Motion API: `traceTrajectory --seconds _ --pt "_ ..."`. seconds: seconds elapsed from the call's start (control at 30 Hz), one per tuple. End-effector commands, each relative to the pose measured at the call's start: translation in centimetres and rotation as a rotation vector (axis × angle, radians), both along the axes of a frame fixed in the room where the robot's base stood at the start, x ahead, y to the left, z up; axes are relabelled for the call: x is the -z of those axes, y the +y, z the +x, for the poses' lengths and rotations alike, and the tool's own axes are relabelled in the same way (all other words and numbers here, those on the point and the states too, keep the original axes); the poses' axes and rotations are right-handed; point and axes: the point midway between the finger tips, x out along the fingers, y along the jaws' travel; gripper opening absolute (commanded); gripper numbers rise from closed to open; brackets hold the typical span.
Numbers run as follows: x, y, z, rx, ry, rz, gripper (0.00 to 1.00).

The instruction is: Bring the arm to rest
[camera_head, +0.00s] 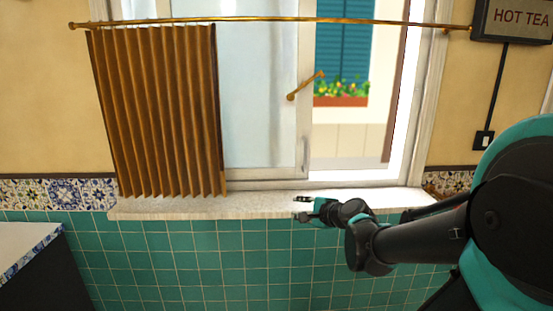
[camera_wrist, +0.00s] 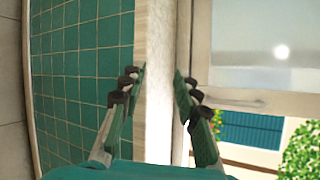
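My gripper (camera_head: 303,207) is in front of the window, close to the sill, pointing left with my arm reaching in from the right. In the wrist view my gripper (camera_wrist: 158,85) shows its two fingers apart with nothing between them. The pale window sill (camera_wrist: 155,40) lies beyond the gap between the fingers. Whether the fingers touch the sill cannot be told.
The window sill (camera_head: 180,207) runs under the window frame (camera_head: 303,150). A brown pleated curtain (camera_head: 155,110) hangs at the left from a brass rod (camera_head: 270,20). A counter (camera_head: 25,240) stands at the lower left. Green tiles (camera_head: 200,260) cover the wall below. A HOT TEA sign (camera_head: 515,20) hangs upper right.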

Motion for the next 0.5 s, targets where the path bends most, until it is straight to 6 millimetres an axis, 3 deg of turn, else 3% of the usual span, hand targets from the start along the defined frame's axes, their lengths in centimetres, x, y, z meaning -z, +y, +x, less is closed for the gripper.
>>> traceTrajectory --seconds 0.03,0.17,0.3,0.5 --pt "2.4 0.1 -1.8 -0.088 -0.003 -0.171 0.32" --pt "8.6 -1.4 -6.4 -0.349 0.003 -0.623 0.32" --pt "13.7 -4.9 -11.2 -0.634 0.046 -1.021 0.32" --pt "17.1 -9.4 -15.8 -0.917 0.122 -1.334 0.32"
